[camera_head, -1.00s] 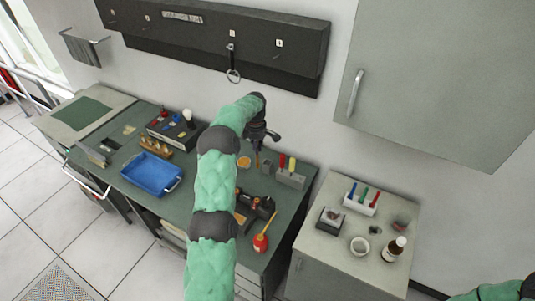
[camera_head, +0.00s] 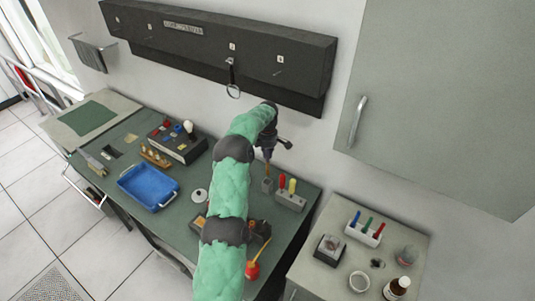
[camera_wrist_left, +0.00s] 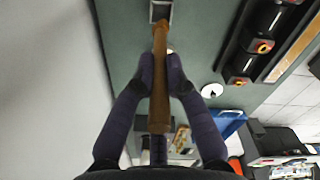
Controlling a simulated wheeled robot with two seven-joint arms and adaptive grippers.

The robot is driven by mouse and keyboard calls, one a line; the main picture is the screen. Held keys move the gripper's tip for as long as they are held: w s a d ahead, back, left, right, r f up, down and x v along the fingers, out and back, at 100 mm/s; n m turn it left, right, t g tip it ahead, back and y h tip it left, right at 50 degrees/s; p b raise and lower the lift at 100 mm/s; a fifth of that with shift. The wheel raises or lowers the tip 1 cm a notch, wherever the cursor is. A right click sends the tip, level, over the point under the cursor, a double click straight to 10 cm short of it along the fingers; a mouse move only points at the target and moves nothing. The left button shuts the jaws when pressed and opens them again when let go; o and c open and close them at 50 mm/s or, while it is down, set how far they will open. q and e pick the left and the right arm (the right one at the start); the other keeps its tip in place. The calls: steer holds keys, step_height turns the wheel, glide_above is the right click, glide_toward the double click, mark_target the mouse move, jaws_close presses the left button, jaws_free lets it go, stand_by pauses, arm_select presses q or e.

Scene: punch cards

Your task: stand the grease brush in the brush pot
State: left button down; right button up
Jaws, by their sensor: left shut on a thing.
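The grease brush (camera_wrist_left: 160,85) has a brown wooden handle and is gripped between the two dark fingers of my left gripper (camera_wrist_left: 160,72). In the head view the brush (camera_head: 267,167) hangs nearly upright below the gripper (camera_head: 267,150). The brush pot (camera_head: 267,185) is a small grey square pot on the green bench, directly below the brush. In the wrist view the pot (camera_wrist_left: 160,12) shows at the top edge, partly cut off, and the brush's far end reaches its near side. I cannot tell whether the tip is inside. My right gripper is not in view.
A grey block with red and yellow handles (camera_head: 291,196) stands just right of the pot. A blue tray (camera_head: 148,187) is on the bench to the left. A red oil can (camera_head: 252,270) is near the front. The wall rack (camera_head: 215,50) is behind.

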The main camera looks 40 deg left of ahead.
mark_target(267, 170)
arm_select(q)
steer(key=shift+f+b, duration=0.65)
steer(key=shift+f, duration=1.15)
steer(key=shift+f+b, duration=1.95)
steer(key=shift+f, duration=1.05)
steer(key=c, duration=1.2)
jaws_free()
steer(key=shift+r, duration=0.15)
step_height(267, 170, up, 12)
steer(key=shift+s+f, duration=0.1)
